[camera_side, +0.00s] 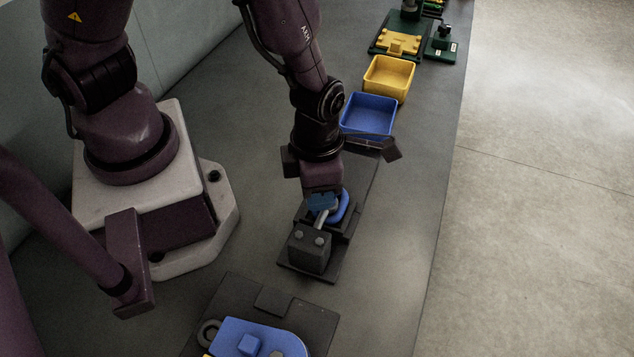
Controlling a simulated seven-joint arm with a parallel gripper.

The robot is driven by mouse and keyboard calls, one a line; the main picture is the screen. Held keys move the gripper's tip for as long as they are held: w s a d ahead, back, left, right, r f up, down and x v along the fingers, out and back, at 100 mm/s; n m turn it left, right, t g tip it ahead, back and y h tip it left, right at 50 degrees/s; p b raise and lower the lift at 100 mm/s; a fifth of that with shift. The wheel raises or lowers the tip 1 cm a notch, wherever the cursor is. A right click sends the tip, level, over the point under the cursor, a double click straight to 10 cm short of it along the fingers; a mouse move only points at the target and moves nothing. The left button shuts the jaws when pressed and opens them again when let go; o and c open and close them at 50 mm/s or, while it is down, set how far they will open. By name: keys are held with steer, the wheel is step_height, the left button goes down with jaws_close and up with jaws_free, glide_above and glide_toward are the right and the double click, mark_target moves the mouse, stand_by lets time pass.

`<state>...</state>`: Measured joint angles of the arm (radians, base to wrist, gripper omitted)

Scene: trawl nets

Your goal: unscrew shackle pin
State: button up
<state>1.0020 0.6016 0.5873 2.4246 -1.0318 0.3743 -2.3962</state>
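My gripper (322,196) points down over a dark fixture (310,250) in the middle of the table. A grey, curved metal piece (321,219), which looks like the shackle, rises from the fixture just below the gripper. A small blue part (320,202) sits right at the fingertips; I cannot tell whether it is the pin's head or part of the gripper. A rounded blue part (342,207) stands just right of it, partly covered. The fingers are too small and hidden to show whether they are closed on anything.
An empty blue bin (368,116) and a yellow bin (389,78) stand behind the fixture. Green and yellow fixtures (400,42) lie farther back. A dark plate with a blue part (262,338) is at the front edge. Bare table (395,240) lies to the right.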

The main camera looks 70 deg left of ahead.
steer(key=shift+r, duration=0.1)
steer(key=shift+r, duration=3.7)
steer(key=s+a+r+m+t, duration=0.2)
steer(key=a+r+m, duration=0.3)
steer(key=r+m, duration=0.4)
steer(key=s+a+r+m+t, duration=0.1)
steer(key=a+r+m+t, duration=0.2)
steer(key=m, duration=2.1)
steer(key=a+r, duration=0.3)
steer(key=r, duration=0.4)
steer(key=shift+s+r+t, duration=0.3)
steer(key=shift+s, duration=0.05)
